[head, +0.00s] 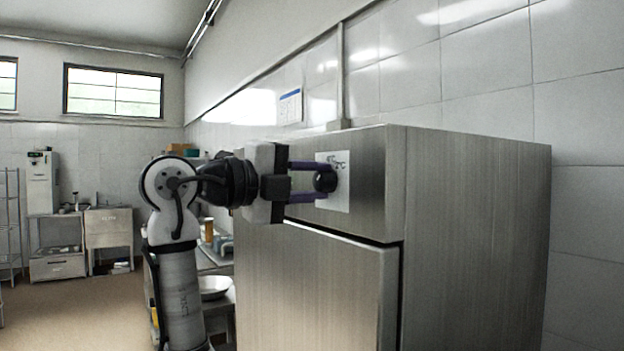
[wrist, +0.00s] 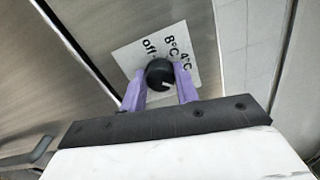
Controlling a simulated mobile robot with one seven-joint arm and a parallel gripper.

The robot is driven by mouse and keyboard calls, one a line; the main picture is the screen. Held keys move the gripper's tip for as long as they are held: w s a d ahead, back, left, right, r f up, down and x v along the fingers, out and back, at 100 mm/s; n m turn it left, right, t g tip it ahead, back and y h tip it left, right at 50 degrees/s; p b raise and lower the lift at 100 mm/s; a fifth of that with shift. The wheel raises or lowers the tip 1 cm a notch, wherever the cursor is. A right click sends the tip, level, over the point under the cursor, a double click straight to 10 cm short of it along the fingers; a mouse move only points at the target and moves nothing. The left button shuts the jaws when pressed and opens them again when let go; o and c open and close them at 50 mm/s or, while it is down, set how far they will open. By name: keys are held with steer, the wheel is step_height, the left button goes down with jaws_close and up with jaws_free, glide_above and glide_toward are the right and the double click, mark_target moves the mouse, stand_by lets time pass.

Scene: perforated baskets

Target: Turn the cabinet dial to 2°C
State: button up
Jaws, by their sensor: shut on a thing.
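The cabinet (head: 480,230) is a tall brushed-steel unit with a door below a front top panel. A white label plate (head: 338,198) on that panel carries the black round dial (head: 326,179). In the wrist view the dial (wrist: 160,74) has a light pointer mark at its lower right side, and the plate (wrist: 128,58) shows "off", "8°C" and "4°C". No 2°C mark is readable; part of the plate is hidden by my gripper. My gripper (head: 318,181) has purple fingers shut on the dial, one on each side; they also show in the wrist view (wrist: 160,85).
A tiled wall (head: 490,70) stands close behind the cabinet. The cabinet door (head: 310,290) is shut below the panel. A counter with a metal bowl (head: 213,287) is at the left behind my arm. Open floor (head: 75,315) lies farther left.

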steer(key=shift+m, duration=0.3)
steer(key=o, duration=1)
steer(key=shift+c, duration=0.2)
steer(key=b+v, duration=0.3)
steer(key=v, duration=1.1)
